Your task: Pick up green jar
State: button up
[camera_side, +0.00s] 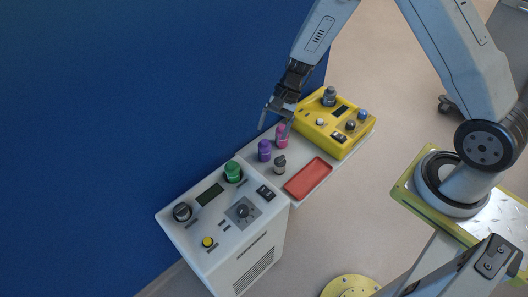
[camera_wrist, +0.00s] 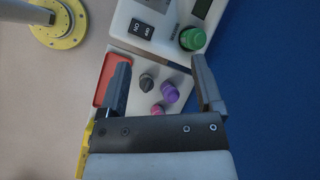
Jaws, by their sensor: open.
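The green jar (camera_side: 233,171) stands upright at the back corner of the white console (camera_side: 212,228), beside its small dark display. In the wrist view the green jar (camera_wrist: 192,39) is beyond the tip of the right finger and not between the fingers. My gripper (camera_side: 274,117) is open and empty, pointing down above the pink jar (camera_side: 282,136), to the right of and higher than the green jar. In the wrist view my gripper (camera_wrist: 163,80) shows both fingers wide apart.
A purple jar (camera_side: 264,150), a dark-capped jar (camera_side: 280,164) and a red tray (camera_side: 308,179) are on the white surface between the console and a yellow box (camera_side: 335,122). A blue wall (camera_side: 110,100) runs close behind. The console carries knobs (camera_side: 182,212) and a switch (camera_side: 265,193).

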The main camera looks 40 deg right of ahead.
jog(key=w+a+f+m+t+y, duration=0.2)
jog(key=w+f+m+y, duration=0.3)
jog(key=f, duration=0.4)
jog(key=m+t+y, duration=0.1)
jog(key=m+t, duration=0.3)
jog(key=m, duration=0.2)
send_near(233, 163)
jog(key=x, duration=0.2)
jog(key=shift+w+a+f, duration=0.1)
jog(key=shift+w+a, duration=0.1)
jog(key=shift+w, duration=0.25)
jog(key=shift+s+x, duration=0.15)
jog(key=shift+x, duration=1.8)
jog(key=shift+s+x, duration=0.15)
jog(key=shift+x, duration=1.75)
jog(key=shift+a, duration=0.15)
grip_shut()
